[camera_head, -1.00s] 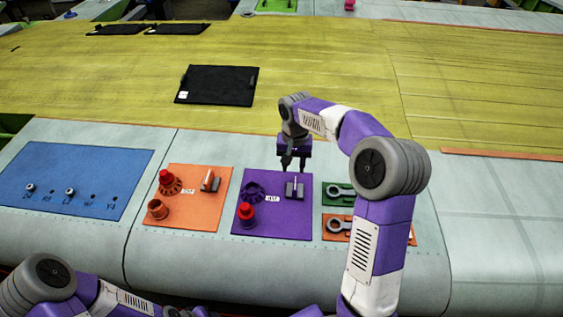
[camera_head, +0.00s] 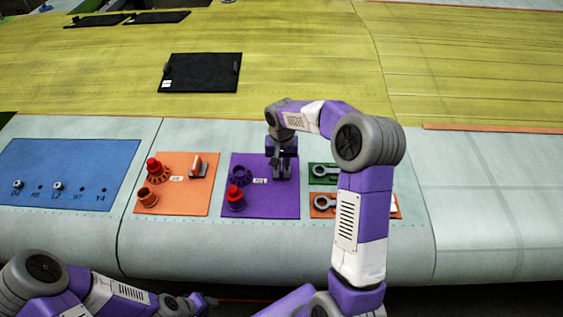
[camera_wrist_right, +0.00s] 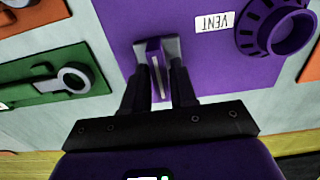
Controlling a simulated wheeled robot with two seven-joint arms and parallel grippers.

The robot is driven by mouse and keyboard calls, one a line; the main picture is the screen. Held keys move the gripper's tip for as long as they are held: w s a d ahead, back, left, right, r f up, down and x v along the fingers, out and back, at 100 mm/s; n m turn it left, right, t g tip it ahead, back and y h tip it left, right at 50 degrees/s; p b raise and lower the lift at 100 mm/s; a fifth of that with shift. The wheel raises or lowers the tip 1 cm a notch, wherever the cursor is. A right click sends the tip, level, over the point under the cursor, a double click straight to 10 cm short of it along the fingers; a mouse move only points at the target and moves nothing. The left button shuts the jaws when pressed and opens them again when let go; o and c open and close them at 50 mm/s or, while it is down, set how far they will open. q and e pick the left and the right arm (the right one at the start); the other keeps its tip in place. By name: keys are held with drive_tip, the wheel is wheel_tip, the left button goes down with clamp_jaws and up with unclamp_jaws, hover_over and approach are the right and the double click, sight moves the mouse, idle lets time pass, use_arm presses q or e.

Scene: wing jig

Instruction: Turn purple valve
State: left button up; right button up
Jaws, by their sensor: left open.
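The purple panel (camera_head: 262,205) carries an upright lever-like handle (camera_wrist_right: 157,66), a purple round ribbed fitting (camera_head: 240,177) and a red-capped knob (camera_head: 235,194). The round fitting also shows in the right wrist view (camera_wrist_right: 275,27), beside a VENT label. My right gripper (camera_head: 282,170) is down at the handle. In the right wrist view, its fingers (camera_wrist_right: 159,82) stand on both sides of the handle, very close to it; whether they press on it is unclear. My left gripper (camera_head: 197,302) is open and empty at the bottom edge, away from the panel.
An orange panel (camera_head: 188,207) with similar fittings lies left of the purple one. Green (camera_head: 322,183) and orange (camera_head: 325,214) small panels with ring handles lie close on the right, partly behind my right arm. A blue panel (camera_head: 75,160) lies far left.

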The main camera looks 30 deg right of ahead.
clamp_jaws()
drive_tip(key=m+b, duration=0.1)
drive_tip(key=m, duration=0.2)
drive_tip(key=m+b, duration=0.1)
drive_tip(key=m, duration=0.3)
drive_tip(key=shift+r+m, duration=0.1)
drive_tip(key=shift+m, duration=0.2)
drive_tip(key=m, duration=0.4)
drive_tip(key=shift+m, duration=0.3)
drive_tip(key=m+p, duration=0.2)
drive_tip(key=m, duration=0.3)
drive_tip(key=shift+m, duration=0.3)
